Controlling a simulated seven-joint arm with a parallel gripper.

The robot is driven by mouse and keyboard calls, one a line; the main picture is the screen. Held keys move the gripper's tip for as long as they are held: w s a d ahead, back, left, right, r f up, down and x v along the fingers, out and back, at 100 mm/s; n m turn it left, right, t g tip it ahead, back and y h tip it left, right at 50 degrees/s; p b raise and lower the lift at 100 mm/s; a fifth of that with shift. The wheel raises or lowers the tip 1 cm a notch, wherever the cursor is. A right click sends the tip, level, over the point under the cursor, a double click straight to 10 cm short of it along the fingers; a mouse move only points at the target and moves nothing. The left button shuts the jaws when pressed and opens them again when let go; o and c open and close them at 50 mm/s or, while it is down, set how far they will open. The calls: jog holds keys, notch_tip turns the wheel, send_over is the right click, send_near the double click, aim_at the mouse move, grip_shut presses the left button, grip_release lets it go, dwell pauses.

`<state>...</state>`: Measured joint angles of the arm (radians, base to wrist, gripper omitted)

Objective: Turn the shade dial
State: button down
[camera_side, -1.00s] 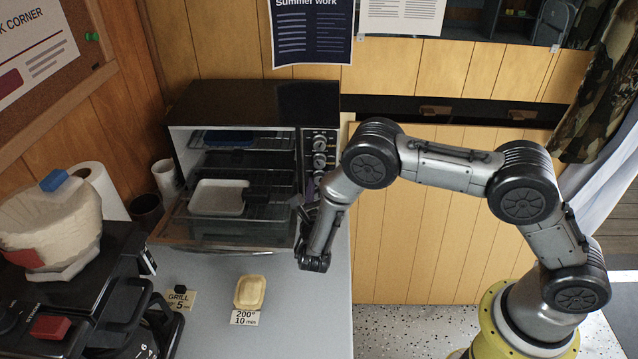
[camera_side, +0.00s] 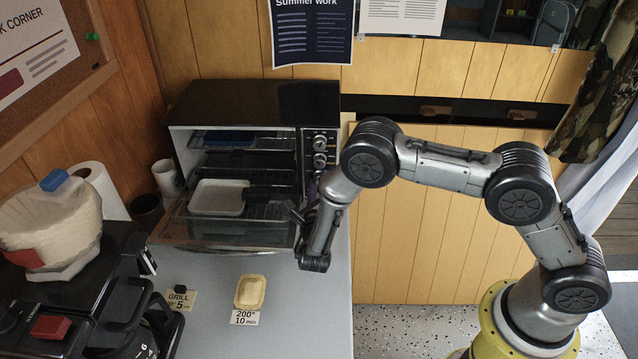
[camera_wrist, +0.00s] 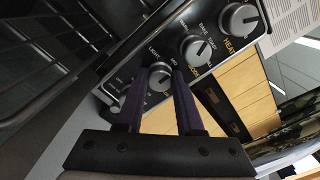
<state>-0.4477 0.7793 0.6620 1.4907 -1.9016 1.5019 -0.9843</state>
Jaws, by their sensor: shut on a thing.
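The shade dial (camera_wrist: 160,77) is the lowest of three round grey knobs on the oven's black control panel, with "LIGHT" printed beside it. In the wrist view the two purple fingers of my gripper (camera_wrist: 165,84) are shut on this dial, one on each side. The dial's pointer is too small to read surely. In the side view my gripper (camera_side: 309,202) is at the lower part of the panel of the toaster oven (camera_side: 255,102), and it hides the shade dial there.
Two other knobs, the middle one (camera_wrist: 196,47) and the heat knob (camera_wrist: 238,20), sit close by. A butter-coloured dish (camera_side: 250,291) and a card (camera_side: 244,318) reading "200° 10 min" lie on the counter.

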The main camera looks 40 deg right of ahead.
jog(key=c, duration=0.5)
grip_release()
jog(key=shift+c, duration=0.2)
jog(key=v, duration=1.4)
